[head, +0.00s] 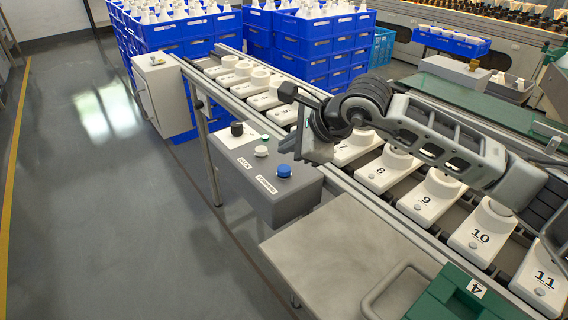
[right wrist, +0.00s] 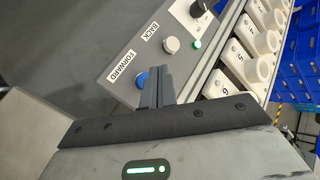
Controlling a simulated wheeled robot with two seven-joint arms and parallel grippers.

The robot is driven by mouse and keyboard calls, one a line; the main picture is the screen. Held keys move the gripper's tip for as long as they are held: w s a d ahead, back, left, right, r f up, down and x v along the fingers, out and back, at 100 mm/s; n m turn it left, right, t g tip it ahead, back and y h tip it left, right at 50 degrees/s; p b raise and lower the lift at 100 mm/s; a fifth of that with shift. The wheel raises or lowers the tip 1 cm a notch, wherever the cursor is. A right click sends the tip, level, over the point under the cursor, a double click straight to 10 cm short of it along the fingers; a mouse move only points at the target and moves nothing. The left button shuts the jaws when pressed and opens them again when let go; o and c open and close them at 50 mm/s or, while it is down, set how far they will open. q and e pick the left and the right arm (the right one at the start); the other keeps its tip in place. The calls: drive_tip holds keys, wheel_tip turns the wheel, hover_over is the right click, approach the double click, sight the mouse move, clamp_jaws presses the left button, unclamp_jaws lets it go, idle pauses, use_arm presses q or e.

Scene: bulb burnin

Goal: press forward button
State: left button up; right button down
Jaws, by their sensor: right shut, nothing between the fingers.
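The forward button is a blue round knob (head: 284,170) on the grey control box (head: 285,200), beside the FORWARD label. In the right wrist view the blue button (right wrist: 141,79) is partly hidden by my fingers. My right gripper (head: 304,155) is shut and empty, just to the right of the blue button. In the right wrist view its closed fingers (right wrist: 163,75) stand close beside the button; I cannot tell whether they touch it. The white BACK button (head: 261,151) sits farther along the box. My left gripper is not in view.
A black knob (head: 237,129) and a small green light (head: 265,137) are on the box. The conveyor with numbered white holders (head: 423,204) runs behind it, under my right arm. A metal table (head: 340,255) and a green tray (head: 455,297) are in front. Blue crates (head: 300,47) stand behind.

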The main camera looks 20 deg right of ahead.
drive_tip(key=shift+r+p, duration=0.55)
drive_tip(key=shift+r, duration=0.85)
